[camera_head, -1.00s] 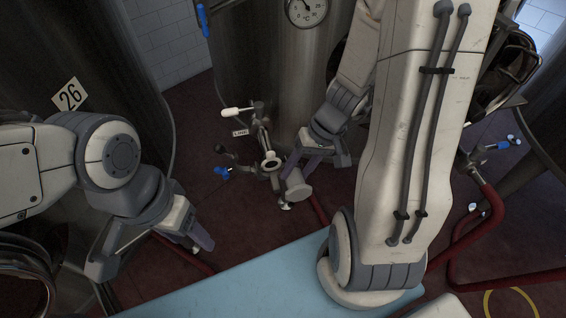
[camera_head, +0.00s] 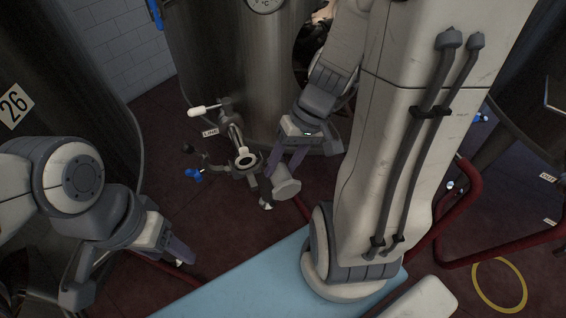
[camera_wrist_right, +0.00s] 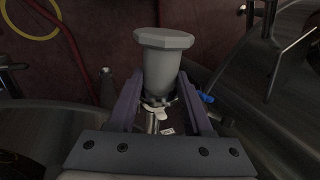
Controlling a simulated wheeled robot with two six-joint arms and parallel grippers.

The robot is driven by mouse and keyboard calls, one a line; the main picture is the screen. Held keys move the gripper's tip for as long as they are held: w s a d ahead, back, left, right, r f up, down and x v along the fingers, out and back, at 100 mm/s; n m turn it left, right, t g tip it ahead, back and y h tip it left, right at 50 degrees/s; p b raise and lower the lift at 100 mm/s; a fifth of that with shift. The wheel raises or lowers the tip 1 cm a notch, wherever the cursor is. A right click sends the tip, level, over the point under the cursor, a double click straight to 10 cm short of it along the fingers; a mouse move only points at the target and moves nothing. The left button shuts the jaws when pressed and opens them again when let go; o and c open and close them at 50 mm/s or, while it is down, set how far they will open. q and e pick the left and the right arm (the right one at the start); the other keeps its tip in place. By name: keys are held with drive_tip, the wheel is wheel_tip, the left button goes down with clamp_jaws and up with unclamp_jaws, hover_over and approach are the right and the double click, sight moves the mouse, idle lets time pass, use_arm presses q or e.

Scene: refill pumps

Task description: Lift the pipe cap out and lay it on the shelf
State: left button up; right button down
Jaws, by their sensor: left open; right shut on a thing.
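The pipe cap (camera_head: 286,187) is a pale grey, round-headed piece beside the metal pipe fitting (camera_head: 244,160) in the head view. In the right wrist view the cap (camera_wrist_right: 163,62) stands between the two dark fingers. My right gripper (camera_head: 284,166) is shut on it. I cannot tell whether the cap's hidden lower end is clear of the fitting. My left gripper (camera_head: 127,276) is open and empty at the lower left, away from the cap. A light blue flat surface (camera_head: 235,285) at the bottom may be the shelf; it looks bare.
A steel tank (camera_head: 205,75) with a dial gauge (camera_head: 265,3) stands behind the fitting. A white-handled lever (camera_head: 203,110) and a blue-handled valve (camera_head: 193,174) stick out nearby. Red pipes (camera_head: 471,205) run at the right. A yellow ring (camera_head: 499,286) marks the floor.

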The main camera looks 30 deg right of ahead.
sight(282, 167)
drive_tip(key=shift+r+p, duration=3.05)
drive_tip(key=shift+r, duration=0.4)
